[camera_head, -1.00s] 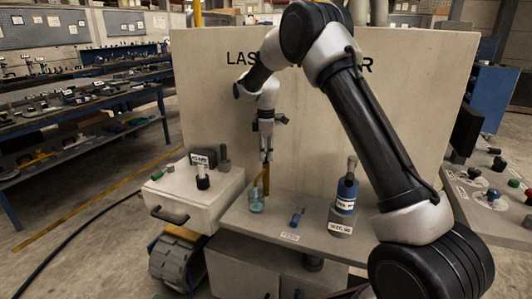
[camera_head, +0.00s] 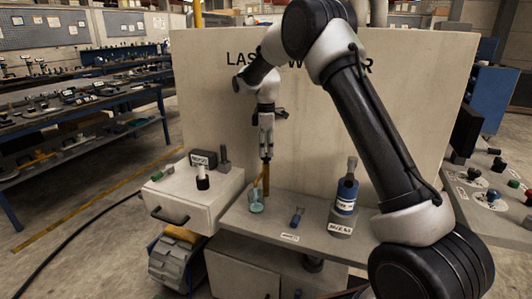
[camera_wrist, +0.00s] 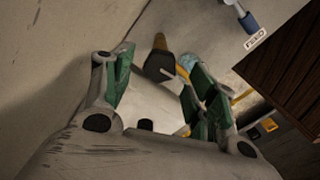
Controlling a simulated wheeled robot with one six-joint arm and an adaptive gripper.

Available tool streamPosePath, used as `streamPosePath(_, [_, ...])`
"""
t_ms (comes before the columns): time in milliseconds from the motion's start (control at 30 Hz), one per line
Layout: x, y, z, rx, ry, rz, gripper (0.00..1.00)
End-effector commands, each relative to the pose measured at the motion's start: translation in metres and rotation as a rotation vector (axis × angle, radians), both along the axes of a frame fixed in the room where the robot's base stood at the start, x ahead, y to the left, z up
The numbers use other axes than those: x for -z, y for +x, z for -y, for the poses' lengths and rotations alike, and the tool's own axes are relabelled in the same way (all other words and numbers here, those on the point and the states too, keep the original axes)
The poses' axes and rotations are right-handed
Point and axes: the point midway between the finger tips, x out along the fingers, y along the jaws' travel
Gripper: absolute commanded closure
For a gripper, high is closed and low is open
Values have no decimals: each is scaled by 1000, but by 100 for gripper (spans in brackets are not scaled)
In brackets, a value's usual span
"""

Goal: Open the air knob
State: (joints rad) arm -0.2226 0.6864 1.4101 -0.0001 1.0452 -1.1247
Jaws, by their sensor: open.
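A small upright valve-like piece with a pale top and dark base (camera_head: 202,180) stands on the pale box at the left. A small dark label plate (camera_head: 203,159) stands behind it; its text is too small to read, so I cannot tell for sure that this is the air knob. My gripper (camera_head: 266,158) points down, to the right of that piece and above the bench shelf. In the wrist view my gripper (camera_wrist: 165,80) has its green-padded fingers apart, with nothing held between them. A yellow-brown stick with a dark end (camera_wrist: 160,58) shows beyond the fingers.
A glass jar (camera_head: 256,200) stands below my gripper. A blue-handled piece (camera_head: 297,216) and a blue bottle (camera_head: 346,193) sit on the shelf (camera_head: 270,222). A tall beige panel (camera_head: 210,100) rises behind. A control desk (camera_head: 490,205) is at the right.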

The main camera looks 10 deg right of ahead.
Motion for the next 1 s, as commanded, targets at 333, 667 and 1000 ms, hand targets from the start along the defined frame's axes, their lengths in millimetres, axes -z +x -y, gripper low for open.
streamPosePath(333, [-75, 1, 0, 0, 1, 3, 43])
streamPosePath(667, [-97, 0, 0, 0, 0, 1, 43])
streamPosePath(1000, [-97, -1, 3, 22, 0, 1, 43])
